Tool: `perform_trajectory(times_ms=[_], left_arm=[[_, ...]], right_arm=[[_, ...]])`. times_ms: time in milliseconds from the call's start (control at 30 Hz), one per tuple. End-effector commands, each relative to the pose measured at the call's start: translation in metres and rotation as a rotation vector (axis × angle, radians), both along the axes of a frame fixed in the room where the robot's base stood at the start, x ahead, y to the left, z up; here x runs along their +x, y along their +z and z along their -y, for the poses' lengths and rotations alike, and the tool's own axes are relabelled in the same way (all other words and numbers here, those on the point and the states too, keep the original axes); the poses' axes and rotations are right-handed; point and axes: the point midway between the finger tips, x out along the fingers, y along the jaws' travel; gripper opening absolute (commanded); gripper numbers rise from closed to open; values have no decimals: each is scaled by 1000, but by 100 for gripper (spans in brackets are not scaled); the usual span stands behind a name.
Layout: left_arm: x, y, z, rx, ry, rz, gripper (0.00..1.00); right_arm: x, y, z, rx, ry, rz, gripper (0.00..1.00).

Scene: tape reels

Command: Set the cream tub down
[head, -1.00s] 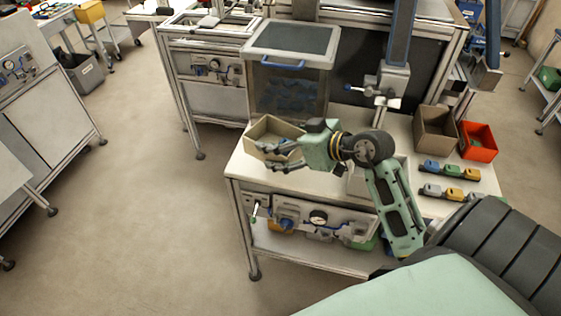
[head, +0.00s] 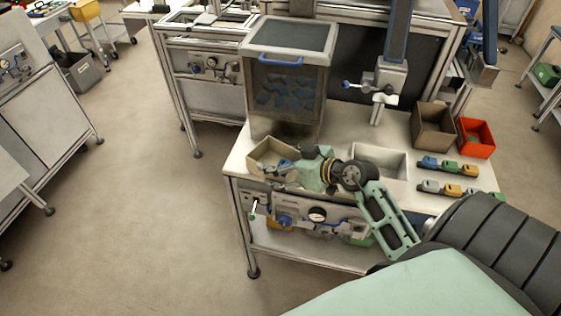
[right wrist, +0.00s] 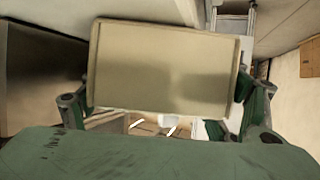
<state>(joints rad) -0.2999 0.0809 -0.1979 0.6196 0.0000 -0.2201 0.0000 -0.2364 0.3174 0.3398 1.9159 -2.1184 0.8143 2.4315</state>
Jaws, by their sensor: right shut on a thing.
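The cream tub (head: 262,152) is an open, beige box at the left front of the workbench top in the head view. It looks roughly level and low over the bench; I cannot tell whether its base touches. My right gripper (head: 282,168) is shut on its near side. In the right wrist view the tub's flat cream wall (right wrist: 165,68) fills the upper middle, with the fingers of my right gripper (right wrist: 165,95) at either side. The tub's underside is hidden. My left gripper is not in view.
The workbench top (head: 238,158) is bare left of the tub. A clear lidded bin (head: 287,95) stands behind it. A pale tub (head: 378,160) stands right, then a brown box (head: 434,132) and a red bin (head: 476,138). Several small coloured parts (head: 450,167) lie at the front right.

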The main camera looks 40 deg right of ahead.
Motion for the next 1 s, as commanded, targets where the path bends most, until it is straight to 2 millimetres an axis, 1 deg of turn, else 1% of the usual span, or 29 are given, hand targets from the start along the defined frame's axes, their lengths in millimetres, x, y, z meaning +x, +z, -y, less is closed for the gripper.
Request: perform_trajectory(times_ms=[167,200,400,800,867,967,1000], left_arm=[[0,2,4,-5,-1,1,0],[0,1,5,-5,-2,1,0],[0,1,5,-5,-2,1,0],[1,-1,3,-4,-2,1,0],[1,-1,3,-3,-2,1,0],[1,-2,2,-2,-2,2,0],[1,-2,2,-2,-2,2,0]], right_arm=[[0,-1,0,1,0,1,55],[0,-2,0,-1,0,0,84],[0,-2,0,-1,0,0,100],[0,0,0,-2,1,1,100],[-4,2,1,0,0,-1,100],[-18,8,6,-1,-1,-1,100],[-25,11,8,-1,0,-2,100]])
